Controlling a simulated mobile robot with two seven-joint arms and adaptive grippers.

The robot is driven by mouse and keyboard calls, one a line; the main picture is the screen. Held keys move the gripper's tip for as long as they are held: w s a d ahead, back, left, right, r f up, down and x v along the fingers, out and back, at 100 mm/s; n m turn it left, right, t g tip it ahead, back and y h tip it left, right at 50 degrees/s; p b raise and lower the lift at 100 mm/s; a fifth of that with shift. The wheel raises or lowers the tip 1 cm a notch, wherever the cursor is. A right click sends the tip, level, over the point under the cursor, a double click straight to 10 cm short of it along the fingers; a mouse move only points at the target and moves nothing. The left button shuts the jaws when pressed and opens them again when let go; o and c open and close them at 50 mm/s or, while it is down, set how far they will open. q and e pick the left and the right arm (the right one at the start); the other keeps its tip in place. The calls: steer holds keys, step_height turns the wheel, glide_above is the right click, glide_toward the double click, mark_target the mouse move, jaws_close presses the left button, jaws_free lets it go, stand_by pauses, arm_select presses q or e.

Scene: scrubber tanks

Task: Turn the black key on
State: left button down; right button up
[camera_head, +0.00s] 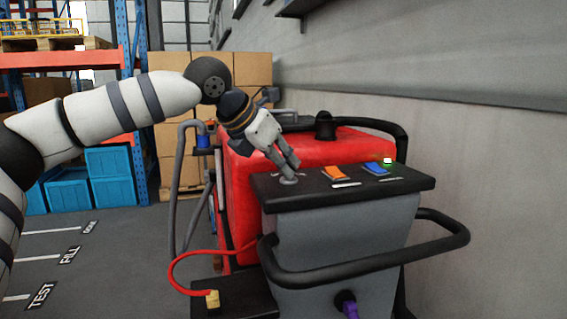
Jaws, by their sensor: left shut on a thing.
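The floor scrubber has a red tank (350,146) and a grey body with a black control panel (325,195) on top. My left gripper (288,172) comes down from the upper left onto the left part of this panel. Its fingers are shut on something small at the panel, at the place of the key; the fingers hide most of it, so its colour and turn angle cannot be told. An orange switch (338,173) and a blue switch (377,168) sit to the right on the panel. My right gripper is not in view.
A black handlebar (365,265) loops around the scrubber's front. A red cable (178,262) ends in a yellow plug (212,299). A grey wall (480,150) stands close on the right. Blue crates (110,175) and stacked cardboard boxes (175,142) stand behind. Open floor lies at left.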

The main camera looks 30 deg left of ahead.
arm_select(q)
steer(key=c, duration=1.7)
jaws_free()
steer(key=shift+o, duration=0.2)
steer(key=v, duration=1.2)
